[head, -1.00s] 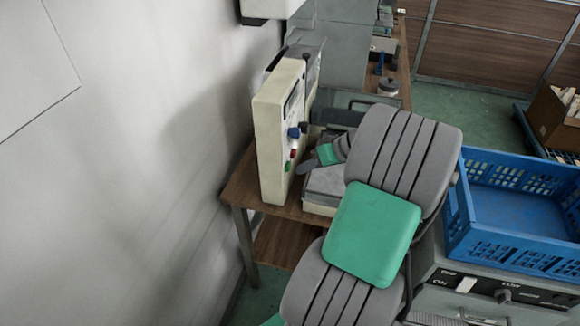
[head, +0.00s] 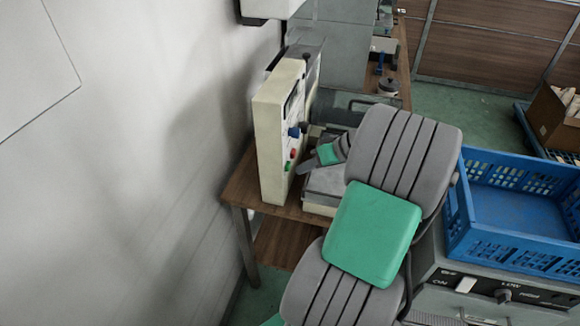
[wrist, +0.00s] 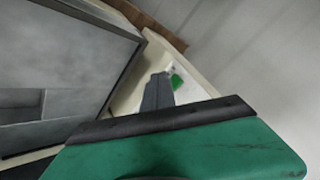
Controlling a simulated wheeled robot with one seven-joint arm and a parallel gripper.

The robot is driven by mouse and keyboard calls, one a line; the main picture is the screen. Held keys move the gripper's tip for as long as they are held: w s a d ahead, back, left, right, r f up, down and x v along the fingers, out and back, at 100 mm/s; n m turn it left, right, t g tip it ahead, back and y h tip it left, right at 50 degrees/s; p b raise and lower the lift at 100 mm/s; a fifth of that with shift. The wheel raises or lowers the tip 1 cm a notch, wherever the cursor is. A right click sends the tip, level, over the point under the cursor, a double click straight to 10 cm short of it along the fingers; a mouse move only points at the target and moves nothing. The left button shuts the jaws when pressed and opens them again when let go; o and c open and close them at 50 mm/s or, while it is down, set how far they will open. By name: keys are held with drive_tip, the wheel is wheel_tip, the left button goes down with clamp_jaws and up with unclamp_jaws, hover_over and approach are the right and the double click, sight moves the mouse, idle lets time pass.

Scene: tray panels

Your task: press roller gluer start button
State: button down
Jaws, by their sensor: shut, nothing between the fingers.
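The roller gluer's cream control box (head: 268,150) stands upright on a wooden table by the wall. Its face has a dark blue knob (head: 294,131), a red button (head: 293,154) and, lowest, a green button (head: 288,167). My gripper (head: 299,171) is shut and empty, its fingertips just right of the green button in the head view. In the wrist view, the shut fingers (wrist: 158,80) point at the cream panel, and the green button (wrist: 178,80) shows just right of their tips. I cannot tell whether they touch the panel.
The gluer's grey body (head: 325,183) sits right of the control box, under my forearm. The wooden table edge (head: 235,192) and the white wall (head: 130,160) are close on the left. A blue crate (head: 510,257) stands on a machine at right.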

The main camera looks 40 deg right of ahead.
drive_tip(key=shift+w+a, duration=0.3)
drive_tip(key=shift+w, duration=0.05)
